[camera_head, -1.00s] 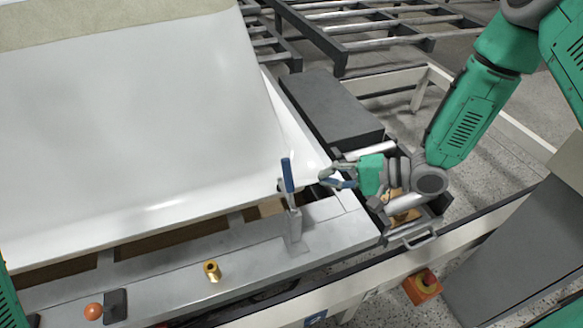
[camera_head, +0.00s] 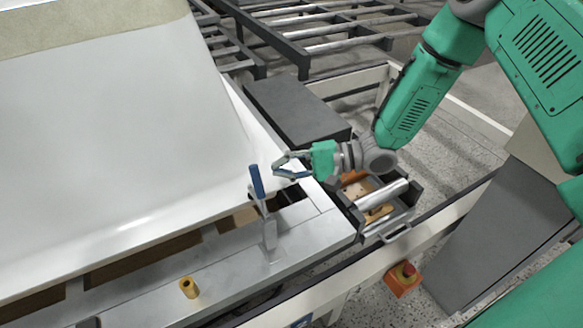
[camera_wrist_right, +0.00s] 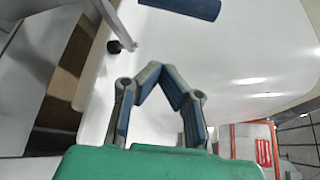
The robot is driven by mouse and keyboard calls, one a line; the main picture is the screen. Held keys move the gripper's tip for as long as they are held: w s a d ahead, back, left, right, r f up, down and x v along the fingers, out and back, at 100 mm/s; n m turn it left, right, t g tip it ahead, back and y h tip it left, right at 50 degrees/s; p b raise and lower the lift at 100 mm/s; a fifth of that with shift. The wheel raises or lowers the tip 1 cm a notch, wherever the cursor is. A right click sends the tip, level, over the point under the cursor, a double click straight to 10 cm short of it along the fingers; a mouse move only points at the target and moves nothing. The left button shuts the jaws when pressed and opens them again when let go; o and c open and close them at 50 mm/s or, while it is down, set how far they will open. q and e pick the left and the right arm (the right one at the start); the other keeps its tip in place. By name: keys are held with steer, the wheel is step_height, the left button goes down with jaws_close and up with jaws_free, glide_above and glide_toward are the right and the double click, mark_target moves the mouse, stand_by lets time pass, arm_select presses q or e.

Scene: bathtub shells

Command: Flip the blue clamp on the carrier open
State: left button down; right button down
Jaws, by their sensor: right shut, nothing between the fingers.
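The clamp has a blue handle (camera_head: 257,181) that stands nearly upright, tilted slightly left, on a grey metal base (camera_head: 269,238). It is fixed to the grey carrier (camera_head: 318,232) beside the white tub shell (camera_head: 110,130). My right gripper (camera_head: 276,168) is shut and empty, just right of the handle's upper part, with no clear contact. In the right wrist view, the fingertips (camera_wrist_right: 160,68) meet over the white shell. The blue handle (camera_wrist_right: 192,9) shows beyond them at the top edge, with the clamp's black pad (camera_wrist_right: 115,47) to the left. My left gripper is not in view.
A yellow peg (camera_head: 188,287) stands on the carrier's front beam. A dark grey block (camera_head: 297,108) and an open tray with metal cylinders (camera_head: 382,195) lie near my right arm.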

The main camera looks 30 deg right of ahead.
mark_target(255, 186)
steer(key=x, duration=0.4)
steer(key=shift+a+f+b, duration=0.15)
steer(key=shift+a+b, duration=0.1)
steer(key=shift+b, duration=0.15)
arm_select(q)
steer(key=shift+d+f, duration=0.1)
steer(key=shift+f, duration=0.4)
arm_select(e)
steer(key=s, duration=0.1)
steer(key=s+r, duration=0.1)
steer(key=s, duration=0.1)
steer(key=shift+s+a+r, duration=0.1)
steer(key=shift+a+r, duration=0.25)
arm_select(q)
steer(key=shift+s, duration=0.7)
arm_select(e)
steer(key=shift+s+r, duration=0.15)
steer(key=shift+s, duration=0.05)
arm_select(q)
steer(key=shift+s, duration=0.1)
